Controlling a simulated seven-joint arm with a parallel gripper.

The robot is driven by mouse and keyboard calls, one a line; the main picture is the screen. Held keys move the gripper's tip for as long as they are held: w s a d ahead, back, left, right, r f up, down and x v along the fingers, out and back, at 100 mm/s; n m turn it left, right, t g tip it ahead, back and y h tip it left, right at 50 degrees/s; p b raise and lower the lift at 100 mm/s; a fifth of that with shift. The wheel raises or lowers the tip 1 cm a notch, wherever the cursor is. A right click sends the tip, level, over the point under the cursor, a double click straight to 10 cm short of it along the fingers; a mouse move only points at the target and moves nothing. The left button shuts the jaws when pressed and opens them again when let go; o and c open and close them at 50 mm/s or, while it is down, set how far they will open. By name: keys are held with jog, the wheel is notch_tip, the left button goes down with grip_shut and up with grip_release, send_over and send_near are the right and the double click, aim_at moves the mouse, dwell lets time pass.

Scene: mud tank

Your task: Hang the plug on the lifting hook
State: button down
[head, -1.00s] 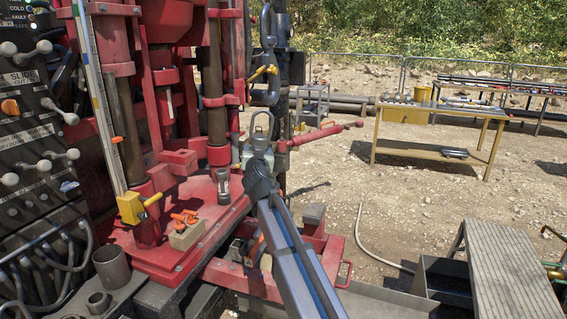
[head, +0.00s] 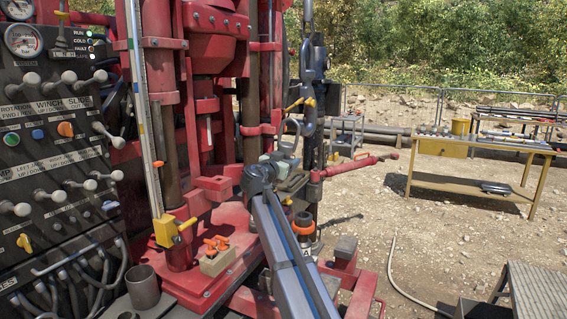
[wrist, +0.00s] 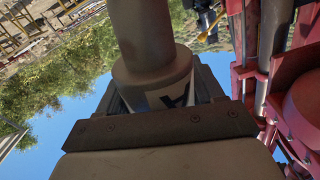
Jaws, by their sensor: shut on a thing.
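The plug (head: 276,158) is upright in my gripper, with a pale green top and a grey loop. My gripper (head: 262,174) is shut on it; the jaws are mostly hidden in the head view. The wrist view shows a grey cylinder (wrist: 150,70) with a white, dark-lettered band rising past the jaw bar (wrist: 160,128). The dark lifting hook (head: 309,122), with a yellow latch, hangs just right of the loop. The loop and hook look close; I cannot tell whether they touch.
A red rig mast and deck (head: 205,285) stand left, beside a lever panel (head: 60,150). An orange-ringed part (head: 303,222) shows right of my arm. A red bar (head: 355,166) sticks out right. A yellow table (head: 470,185) stands farther off on open gravel.

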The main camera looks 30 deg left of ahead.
jog(key=w+f, duration=0.3)
jog(key=w, duration=0.9)
jog(key=shift+f, duration=0.2)
dwell(2.1)
jog(key=shift+w+f, duration=0.1)
jog(key=shift+f, duration=0.1)
dwell(0.6)
jog(key=shift+c, duration=2.3)
grip_release()
jog(key=o, duration=0.4)
jog(key=shift+f, duration=0.15)
